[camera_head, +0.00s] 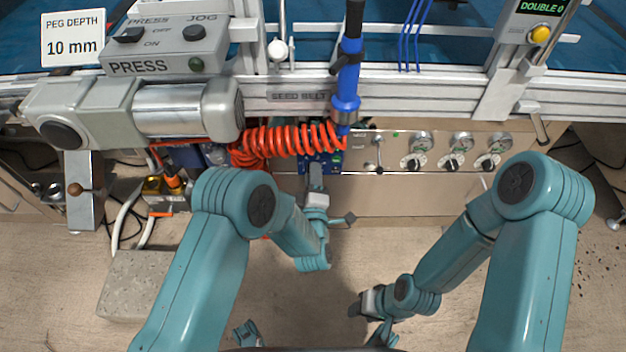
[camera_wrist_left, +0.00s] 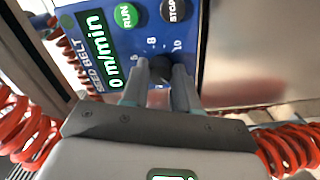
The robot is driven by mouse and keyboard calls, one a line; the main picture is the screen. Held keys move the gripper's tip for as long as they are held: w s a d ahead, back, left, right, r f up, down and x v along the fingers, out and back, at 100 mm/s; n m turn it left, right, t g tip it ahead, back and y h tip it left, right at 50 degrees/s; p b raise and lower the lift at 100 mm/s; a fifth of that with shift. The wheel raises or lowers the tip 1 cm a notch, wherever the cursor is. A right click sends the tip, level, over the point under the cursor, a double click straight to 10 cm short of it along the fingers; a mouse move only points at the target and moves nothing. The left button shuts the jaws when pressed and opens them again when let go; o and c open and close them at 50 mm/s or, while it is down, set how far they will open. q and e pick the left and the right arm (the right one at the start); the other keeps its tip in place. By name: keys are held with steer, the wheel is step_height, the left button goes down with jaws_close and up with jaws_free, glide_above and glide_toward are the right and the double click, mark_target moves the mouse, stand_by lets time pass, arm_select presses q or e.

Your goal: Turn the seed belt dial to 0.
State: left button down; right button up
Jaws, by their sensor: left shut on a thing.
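The seed belt control box (camera_wrist_left: 82,22) is blue and fills the upper part of the left wrist view; in the head view a small blue part of it (camera_head: 331,166) shows below the orange coiled hose. It has a green RUN button (camera_wrist_left: 126,15), a black STOP button (camera_wrist_left: 175,9) and a display (camera_wrist_left: 101,47) reading m/min with a 0 before it. The dark dial knob (camera_wrist_left: 161,69) sits between the fingertips of my left gripper (camera_wrist_left: 160,76), which is shut on it. Scale numbers 6, 8 and 10 show; the pointer is hidden. My right gripper (camera_head: 366,303) hangs low, away from the box.
A panel with several round knobs (camera_head: 452,162) is to the right. A concrete block (camera_head: 135,285) stands on the floor at left.

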arm_select(q)
steer(key=shift+w+a+r+n+b, duration=0.1)
steer(key=shift+n+b, duration=0.25)
steer(key=shift+n, duration=0.65)
steer(key=c, duration=0.8)
jaws_free()
steer(key=shift+c, duration=0.2)
